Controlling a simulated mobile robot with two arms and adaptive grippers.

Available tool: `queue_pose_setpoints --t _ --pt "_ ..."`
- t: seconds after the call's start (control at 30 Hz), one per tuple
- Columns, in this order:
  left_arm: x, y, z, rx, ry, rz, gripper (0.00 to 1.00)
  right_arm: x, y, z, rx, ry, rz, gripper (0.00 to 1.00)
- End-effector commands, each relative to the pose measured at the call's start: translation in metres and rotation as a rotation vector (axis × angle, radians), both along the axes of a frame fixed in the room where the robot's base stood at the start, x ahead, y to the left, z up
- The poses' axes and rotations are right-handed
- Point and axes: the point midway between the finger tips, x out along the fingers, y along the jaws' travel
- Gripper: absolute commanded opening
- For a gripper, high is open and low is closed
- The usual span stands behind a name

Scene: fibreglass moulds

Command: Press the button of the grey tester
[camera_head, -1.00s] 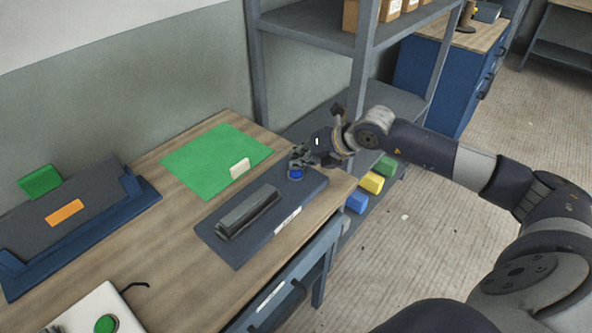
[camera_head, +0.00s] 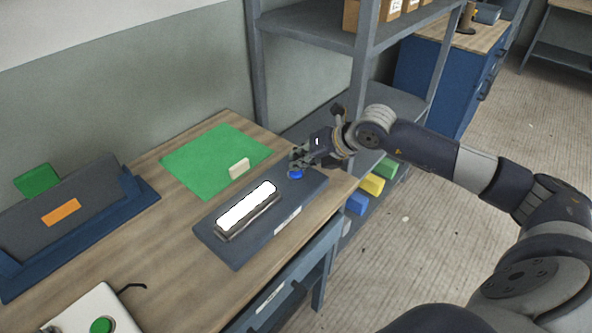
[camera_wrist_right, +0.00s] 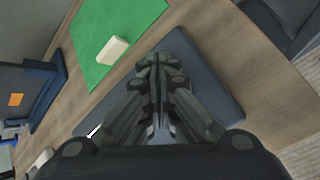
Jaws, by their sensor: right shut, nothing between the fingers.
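The grey tester (camera_head: 308,191) is a flat slate-grey plate on the wooden bench. Its long lamp (camera_head: 247,207) glows white. The blue button (camera_head: 295,174) sits near its far right end, partly hidden by the fingers. My right gripper (camera_head: 297,163) is shut and empty, its fingertips right at the button; whether they touch it I cannot tell. In the right wrist view the closed fingers (camera_wrist_right: 160,65) are over the plate (camera_wrist_right: 205,80) and hide the button. My left gripper is not in view.
A green mat (camera_head: 207,158) with a cream block (camera_head: 239,168) lies behind the tester. A blue stand with a dark panel (camera_head: 85,200) is at the left. A white box with a green button (camera_head: 101,325) is at the front. A grey shelf (camera_head: 310,35) stands behind my right arm.

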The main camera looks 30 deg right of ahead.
Motion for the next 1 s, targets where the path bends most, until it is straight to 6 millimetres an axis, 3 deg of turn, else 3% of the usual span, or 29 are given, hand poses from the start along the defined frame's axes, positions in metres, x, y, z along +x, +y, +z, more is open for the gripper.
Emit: queue_pose_setpoints --t 0.37,1.0 --pt "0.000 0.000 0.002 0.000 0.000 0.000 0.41 0.000 0.000 0.006 0.000 -0.002 -0.001 0.00" --pt "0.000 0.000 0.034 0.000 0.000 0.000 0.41 0.001 0.000 0.063 0.000 -0.003 -0.001 0.00"
